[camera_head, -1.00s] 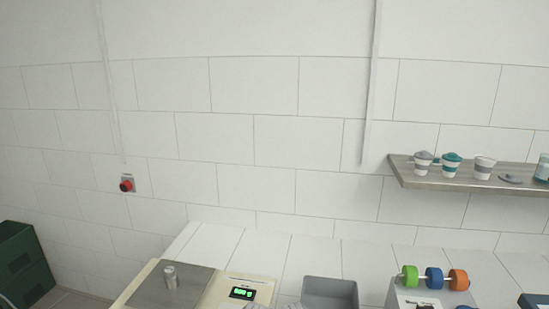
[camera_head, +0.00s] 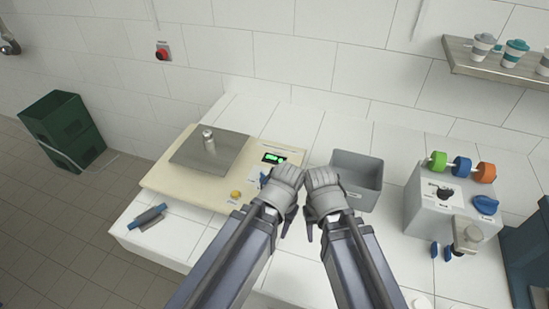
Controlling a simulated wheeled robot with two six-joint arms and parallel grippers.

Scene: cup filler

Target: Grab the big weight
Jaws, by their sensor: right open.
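A silver metal weight (camera_head: 208,139) stands upright on the steel plate (camera_head: 190,153) of the cream scale (camera_head: 222,187). It is the only weight that I can make out, so I cannot compare sizes. My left gripper (camera_head: 284,184) is at the middle of the view, to the right of the weight and apart from it, near the scale's right end. Its fingers are too unclear to tell open or shut. My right gripper (camera_head: 325,190) is beside it, open, in front of the grey bin. I see nothing held in either gripper.
A grey bin (camera_head: 358,167) stands behind my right gripper. A grey dispenser (camera_head: 425,207) with coloured knobs is at the right. A blue-handled tool (camera_head: 149,217) lies at the table's front left. A shelf with cups (camera_head: 484,46) hangs upper right.

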